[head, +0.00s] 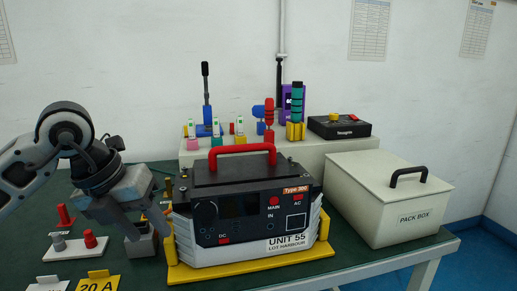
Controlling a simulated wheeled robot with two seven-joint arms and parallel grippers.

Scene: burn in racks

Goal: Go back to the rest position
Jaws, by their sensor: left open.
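My left gripper (147,222) is open at the left of the bench, its fingers pointing down beside the unit. The black and grey device marked UNIT 55 (243,217) stands upright in a yellow cradle (250,270), with a red handle (243,149) on top. My right gripper is not in view.
A lidded PACK BOX (388,205) with a black handle stands at the right. Behind, a pale shelf (310,153) carries coloured clamps, tools and a black box (339,127). Red and grey plugs (90,239) and a yellow 20 A sign (98,283) occupy the front left.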

